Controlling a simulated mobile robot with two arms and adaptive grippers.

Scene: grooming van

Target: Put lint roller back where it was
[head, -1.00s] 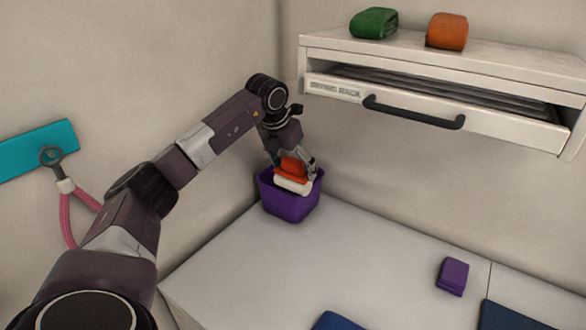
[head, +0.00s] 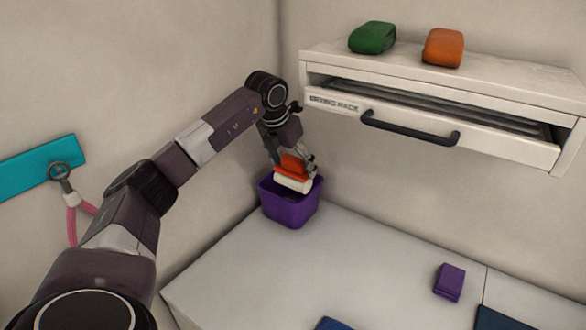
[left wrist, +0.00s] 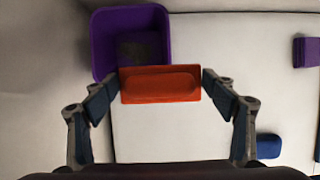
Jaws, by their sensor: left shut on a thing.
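The lint roller, orange above and white below, is in my left gripper in the head view (head: 293,178). My left gripper (head: 294,164) is shut on it and points down. The roller is at the mouth of a purple bin (head: 290,210) in the back corner of the counter. Its lower end overlaps the bin's far rim in the picture; I cannot tell how far it is inside. In the left wrist view the roller's orange part (left wrist: 160,84) sits between the two fingers, with the bin (left wrist: 100,45) beyond it. My right gripper is out of view.
A wall drying rack (head: 350,90) with a black handle (head: 410,132) is on the right. Green (head: 372,37) and orange (head: 443,47) rolls lie on top. A purple block (head: 449,282) lies on the pale counter (head: 370,255). The counter's middle is clear.

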